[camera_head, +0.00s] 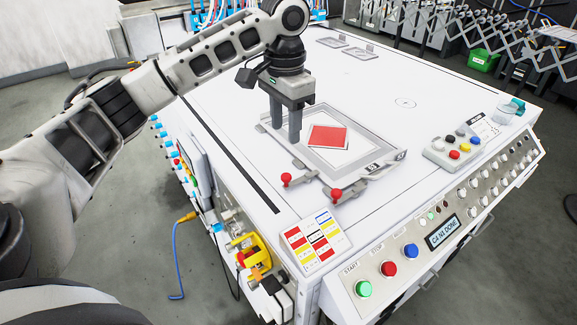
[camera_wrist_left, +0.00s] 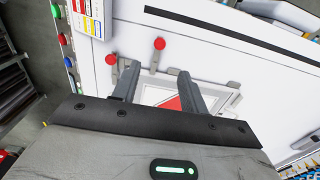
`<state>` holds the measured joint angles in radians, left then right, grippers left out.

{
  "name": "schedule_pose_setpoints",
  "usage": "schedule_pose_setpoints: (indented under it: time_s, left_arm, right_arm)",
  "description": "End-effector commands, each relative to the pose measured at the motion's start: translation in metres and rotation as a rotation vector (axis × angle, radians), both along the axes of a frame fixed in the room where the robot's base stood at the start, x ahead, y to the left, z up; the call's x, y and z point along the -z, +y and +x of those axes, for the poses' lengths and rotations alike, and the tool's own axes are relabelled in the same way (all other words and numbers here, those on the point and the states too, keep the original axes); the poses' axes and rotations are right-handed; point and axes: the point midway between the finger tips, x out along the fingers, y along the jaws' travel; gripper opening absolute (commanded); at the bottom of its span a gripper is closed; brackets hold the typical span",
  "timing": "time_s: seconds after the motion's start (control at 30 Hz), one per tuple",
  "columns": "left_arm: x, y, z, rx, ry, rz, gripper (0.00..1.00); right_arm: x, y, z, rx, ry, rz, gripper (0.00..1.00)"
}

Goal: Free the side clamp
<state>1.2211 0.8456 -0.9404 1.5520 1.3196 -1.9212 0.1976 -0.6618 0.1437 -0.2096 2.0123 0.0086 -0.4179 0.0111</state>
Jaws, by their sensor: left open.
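Two clamps with red knobs sit at the near edge of a grey frame (camera_head: 372,163). One knob (camera_head: 286,180) is at the left, and it also shows in the left wrist view (camera_wrist_left: 159,43). The other knob (camera_head: 336,195) is at the near corner, and it shows further left in the wrist view (camera_wrist_left: 111,59). I cannot tell which one is the side clamp. A red sheet on white (camera_head: 328,136) lies inside the frame. My left gripper (camera_head: 286,136) is open and empty, pointing down over the frame's left part, behind the left knob. My right gripper is out of view.
A sloped control panel (camera_head: 445,235) with coloured buttons runs along the front right edge. A button box (camera_head: 455,150) stands on the white table at the right. A coloured label card (camera_head: 314,240) lies near the front corner. The table's far part is mostly clear.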

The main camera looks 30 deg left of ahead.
Motion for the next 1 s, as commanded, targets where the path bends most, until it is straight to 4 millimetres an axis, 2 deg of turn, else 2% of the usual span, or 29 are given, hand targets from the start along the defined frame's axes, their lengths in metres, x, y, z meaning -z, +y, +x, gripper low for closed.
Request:
schedule_pose_setpoints:
  time_s: [0.03,0.3,0.5,0.7,0.97,1.0]
  left_arm:
    - [0.012,0.001,-0.001,0.000,0.005,0.002,0.43]
    - [0.071,0.000,-0.001,0.002,0.004,0.001,0.43]
    - [0.102,0.000,-0.001,0.002,0.002,0.001,0.43]
    - [0.116,0.000,0.000,0.002,-0.001,0.000,0.43]
    - [0.118,0.000,0.000,0.002,-0.001,0.000,0.43]
    - [0.118,0.000,0.000,0.002,-0.001,0.000,0.41]
  right_arm:
    - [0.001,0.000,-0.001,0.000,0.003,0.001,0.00]
    - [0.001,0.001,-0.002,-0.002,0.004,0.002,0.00]
    - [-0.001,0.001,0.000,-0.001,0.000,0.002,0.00]
    - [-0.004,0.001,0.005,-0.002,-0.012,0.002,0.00]
    - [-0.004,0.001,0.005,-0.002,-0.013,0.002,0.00]
    - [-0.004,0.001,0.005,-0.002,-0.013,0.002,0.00]
